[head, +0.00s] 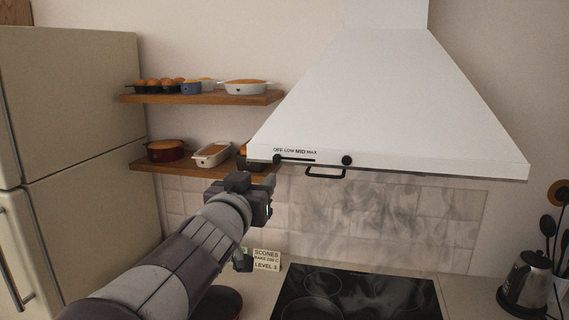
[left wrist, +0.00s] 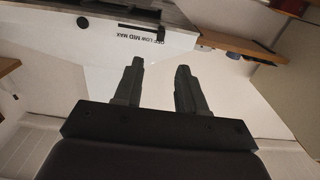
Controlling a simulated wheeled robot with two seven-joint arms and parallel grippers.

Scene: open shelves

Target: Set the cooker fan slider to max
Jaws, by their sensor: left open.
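The white cooker hood (head: 400,100) fills the upper right of the head view. Its fan slider (head: 277,159) is a black knob at the left end of a dark slot, under the OFF end of the OFF-LOW-MID-MAX label (head: 295,151). The label also shows in the left wrist view (left wrist: 137,37). My left gripper (head: 264,188) is just below and left of the slider, apart from it. In the left wrist view its two fingers (left wrist: 160,72) are spread with nothing between them. The right gripper is not in view.
Two wooden shelves (head: 200,98) with baking dishes stand left of the hood. A black cooktop (head: 355,295) lies below. A kettle (head: 526,283) stands at the right.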

